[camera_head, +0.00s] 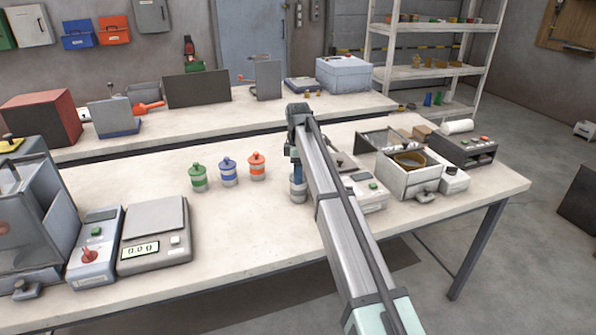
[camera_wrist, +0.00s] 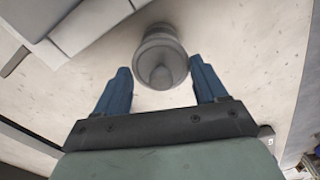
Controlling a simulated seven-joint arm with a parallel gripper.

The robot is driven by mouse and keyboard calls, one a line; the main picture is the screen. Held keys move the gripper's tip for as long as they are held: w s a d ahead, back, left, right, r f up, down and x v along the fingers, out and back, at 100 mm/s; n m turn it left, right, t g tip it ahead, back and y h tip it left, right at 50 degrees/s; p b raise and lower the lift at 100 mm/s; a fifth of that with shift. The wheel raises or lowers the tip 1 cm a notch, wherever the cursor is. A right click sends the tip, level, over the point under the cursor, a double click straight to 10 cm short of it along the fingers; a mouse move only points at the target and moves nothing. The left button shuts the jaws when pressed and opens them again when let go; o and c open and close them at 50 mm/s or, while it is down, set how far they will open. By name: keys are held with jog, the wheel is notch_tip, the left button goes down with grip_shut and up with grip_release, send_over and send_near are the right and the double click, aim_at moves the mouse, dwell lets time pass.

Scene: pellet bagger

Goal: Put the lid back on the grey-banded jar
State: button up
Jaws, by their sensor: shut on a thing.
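The grey-banded jar (camera_head: 298,190) stands upright on the front bench, partly hidden behind my arm. My gripper (camera_head: 297,172) points down right above it. In the wrist view my gripper's blue fingers (camera_wrist: 160,72) sit on either side of the grey lid (camera_wrist: 162,76), shut on it. The lid, with its round knob, is in line with the jar. I cannot tell whether the lid rests fully on the rim.
Green-banded (camera_head: 198,178), blue-banded (camera_head: 228,172) and orange-banded (camera_head: 257,166) lidded jars stand to the left. A scale (camera_head: 155,232) is farther left. A grey control box (camera_head: 365,192) is close on the right, beside an open-topped machine (camera_head: 407,180). Bench in front of the jars is clear.

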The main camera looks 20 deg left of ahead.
jog(key=o, duration=1.1)
jog(key=shift+r, duration=0.15)
jog(key=shift+r, duration=3.35)
grip_shut()
